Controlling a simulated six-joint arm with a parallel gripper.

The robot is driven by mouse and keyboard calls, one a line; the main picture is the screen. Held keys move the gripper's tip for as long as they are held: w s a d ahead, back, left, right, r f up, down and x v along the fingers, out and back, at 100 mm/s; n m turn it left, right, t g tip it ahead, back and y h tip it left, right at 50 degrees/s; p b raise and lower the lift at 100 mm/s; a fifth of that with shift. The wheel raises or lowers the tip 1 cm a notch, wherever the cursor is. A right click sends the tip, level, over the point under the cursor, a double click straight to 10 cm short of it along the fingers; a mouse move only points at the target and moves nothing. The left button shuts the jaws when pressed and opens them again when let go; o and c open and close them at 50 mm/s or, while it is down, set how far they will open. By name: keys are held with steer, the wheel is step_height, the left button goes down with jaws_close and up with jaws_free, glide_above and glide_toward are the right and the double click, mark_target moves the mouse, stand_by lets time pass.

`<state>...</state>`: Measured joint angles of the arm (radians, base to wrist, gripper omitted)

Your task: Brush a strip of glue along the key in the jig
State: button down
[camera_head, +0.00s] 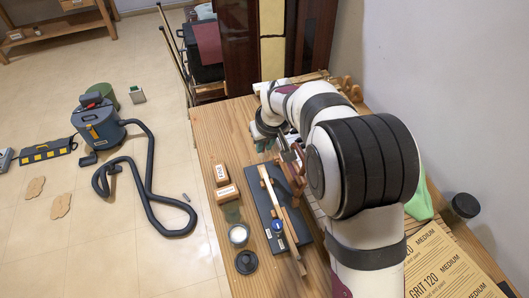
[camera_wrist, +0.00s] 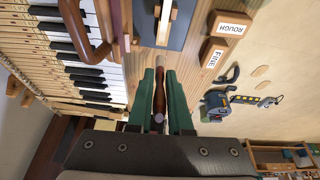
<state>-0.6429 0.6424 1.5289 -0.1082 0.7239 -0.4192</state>
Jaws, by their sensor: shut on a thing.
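The jig (camera_head: 258,192) is a dark board on the bench, with a long pale wooden key (camera_head: 268,184) lying along it. In the wrist view, the jig (camera_wrist: 179,32) shows at the top centre, with a pale strip along it that looks like the key. My gripper (camera_wrist: 161,75) has green fingers shut on a brown wooden handle (camera_wrist: 159,98), which looks like the brush's. The handle points toward the jig; its bristles are not clear, and I cannot tell whether they touch the key. In the head view my arm hides most of the gripper. An open glue pot (camera_head: 238,234) stands left of the jig.
A dark round lid (camera_head: 246,262) lies below the pot. Sanding blocks marked FINE (camera_head: 226,194) and ROUGH (camera_head: 221,173) sit left of the jig. Piano keys (camera_wrist: 112,75) are beside the gripper. Sandpaper sheets (camera_head: 440,262) lie right.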

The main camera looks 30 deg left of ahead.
steer(key=shift+r, duration=0.8)
steer(key=shift+r, duration=1.5)
steer(key=shift+f, duration=3.8)
steer(key=shift+f, duration=0.8)
